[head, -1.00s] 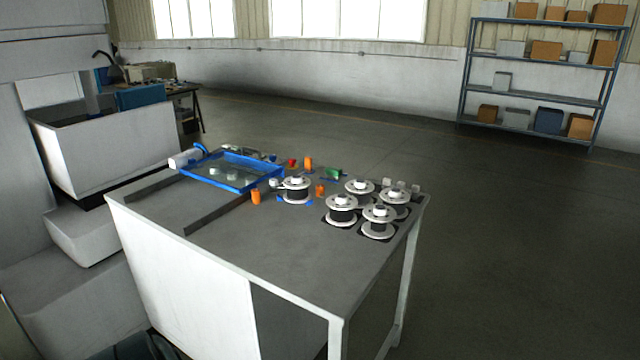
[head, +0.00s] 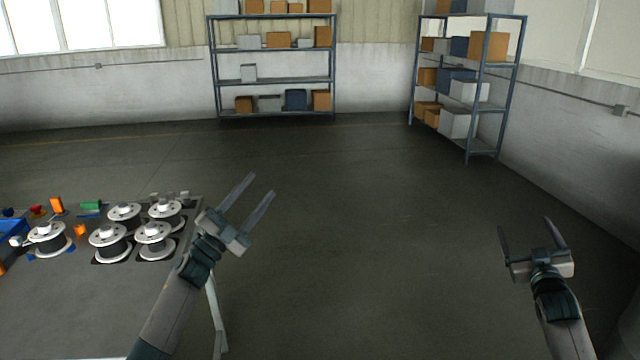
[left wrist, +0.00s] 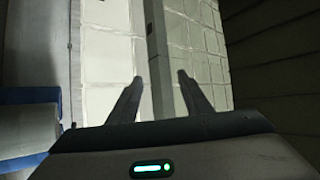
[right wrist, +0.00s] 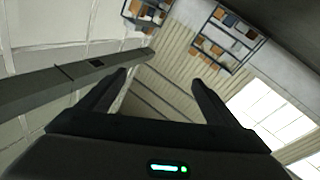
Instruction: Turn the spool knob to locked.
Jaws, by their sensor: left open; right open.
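Several wire spools with white flanges stand on the grey table at the left of the head view. One spool (head: 47,240) stands apart at the left, beside the blue tray; a white knob-like hub tops it. Others, such as this spool (head: 110,243), stand grouped near the table's right edge. I cannot tell which way any knob is turned. My left gripper (head: 259,194) is open and empty, to the right of the grouped spools. My right gripper (head: 531,236) is open and empty over the floor, far right of the table. The wrist views show no spool.
The table (head: 60,310) carries a blue tray (head: 12,228), an orange piece (head: 57,205) and a green piece (head: 91,205) near the spools. Shelving racks (head: 272,79) and (head: 470,80) stand at the back. The floor (head: 390,200) between is clear.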

